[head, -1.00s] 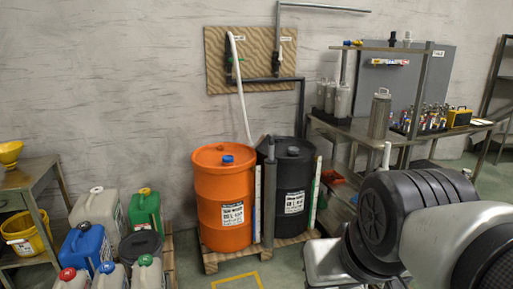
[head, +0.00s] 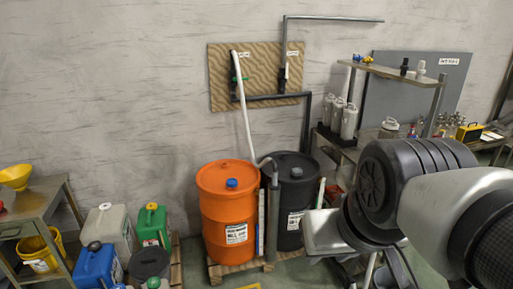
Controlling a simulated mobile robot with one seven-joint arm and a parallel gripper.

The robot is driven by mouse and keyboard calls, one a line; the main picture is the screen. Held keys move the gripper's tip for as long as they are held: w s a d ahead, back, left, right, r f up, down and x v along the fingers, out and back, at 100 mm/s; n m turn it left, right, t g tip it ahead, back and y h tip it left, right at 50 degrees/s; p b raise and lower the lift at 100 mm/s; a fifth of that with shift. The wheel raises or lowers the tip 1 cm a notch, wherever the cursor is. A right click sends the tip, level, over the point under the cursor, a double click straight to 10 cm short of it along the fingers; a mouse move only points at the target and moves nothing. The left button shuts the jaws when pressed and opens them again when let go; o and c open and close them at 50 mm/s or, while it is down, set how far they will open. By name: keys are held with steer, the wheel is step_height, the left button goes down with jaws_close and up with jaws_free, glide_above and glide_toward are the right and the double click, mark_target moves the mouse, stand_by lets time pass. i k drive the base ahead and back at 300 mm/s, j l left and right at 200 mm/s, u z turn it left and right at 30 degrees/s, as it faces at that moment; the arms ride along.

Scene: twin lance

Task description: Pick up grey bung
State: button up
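A small grey bung (head: 296,172) appears on top of the black drum (head: 290,215), in the middle of the head view. The orange drum (head: 226,212) beside it carries a blue bung (head: 231,183) on its lid. Both drums stand upright. My arm fills the lower right and covers the area right of the black drum. I cannot make out my gripper's fingers; they are hidden or out of the picture.
The drums stand on a wooden pallet (head: 217,271). A grey pipe and pale hose (head: 243,110) run down the wall board behind them. Jerrycans (head: 152,225) stand left. A metal bench (head: 375,143) with bottles stands at right.

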mark_target(296, 171)
steer(key=i+l+u, duration=0.1)
steer(key=i, duration=0.5)
steer(key=i+l+u, duration=0.1)
steer(key=i+l, duration=0.3)
steer(key=i, duration=0.15)
steer(key=i+l+u, duration=0.1)
steer(key=i+l, duration=0.2)
steer(key=i, duration=0.25)
steer(key=i+l, duration=0.35)
steer(key=i, duration=0.2)
steer(key=u, duration=0.05)
